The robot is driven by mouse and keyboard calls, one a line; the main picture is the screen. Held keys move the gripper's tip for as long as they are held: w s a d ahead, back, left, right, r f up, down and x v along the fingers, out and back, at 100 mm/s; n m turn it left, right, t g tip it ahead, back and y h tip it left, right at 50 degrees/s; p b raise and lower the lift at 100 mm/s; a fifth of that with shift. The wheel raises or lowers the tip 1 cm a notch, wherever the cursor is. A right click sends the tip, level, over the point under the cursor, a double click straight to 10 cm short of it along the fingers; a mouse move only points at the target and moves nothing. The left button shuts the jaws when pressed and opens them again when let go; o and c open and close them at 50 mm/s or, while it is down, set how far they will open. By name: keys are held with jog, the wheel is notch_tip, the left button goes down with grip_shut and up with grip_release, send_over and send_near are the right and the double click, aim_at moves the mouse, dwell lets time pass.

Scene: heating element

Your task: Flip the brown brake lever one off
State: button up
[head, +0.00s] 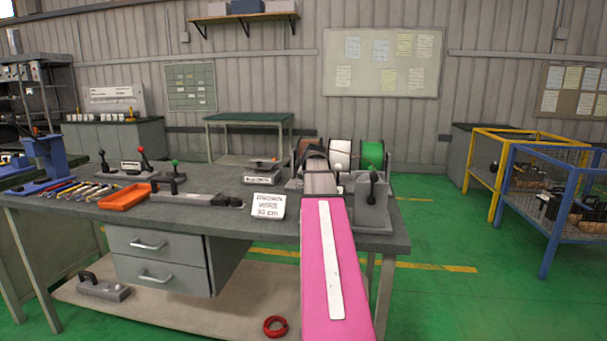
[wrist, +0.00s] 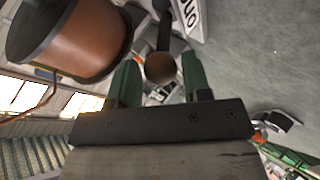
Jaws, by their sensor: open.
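In the wrist view a round brown knob (wrist: 161,69) sits on a dark lever stem (wrist: 164,33). My gripper (wrist: 159,59) is open, with one green finger on each side of the knob. Small gaps show between the knob and both fingers. A spool of brown wire (wrist: 88,38) is close by at upper left. In the head view my gripper (head: 315,160) is at the wire spools, and the brown spool (head: 304,147) is partly hidden behind it. The brown lever is hidden there by my arm.
White (head: 340,153) and green (head: 372,153) spools stand right of my gripper. A "brown wire" sign (head: 268,206), an orange tray (head: 125,197) and hand tools lie left on the grey workbench (head: 215,222).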

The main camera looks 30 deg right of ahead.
jog(key=v, duration=0.9)
jog(key=shift+s, duration=0.2)
jog(key=shift+r, duration=0.1)
jog(key=o, duration=0.3)
jog(key=shift+o, duration=0.2)
jog(key=w+d+r+m+g+y, duration=0.2)
jog(key=w+d+r+g+y, duration=0.1)
jog(key=w+d+g+y, duration=0.25)
jog(key=shift+g+h, duration=0.35)
jog(key=shift+g, duration=0.4)
jog(key=x, duration=0.3)
jog(key=a+x, duration=0.1)
jog(key=x, duration=0.6)
jog(key=shift+w+a+f, duration=0.15)
jog(key=shift+a, duration=0.1)
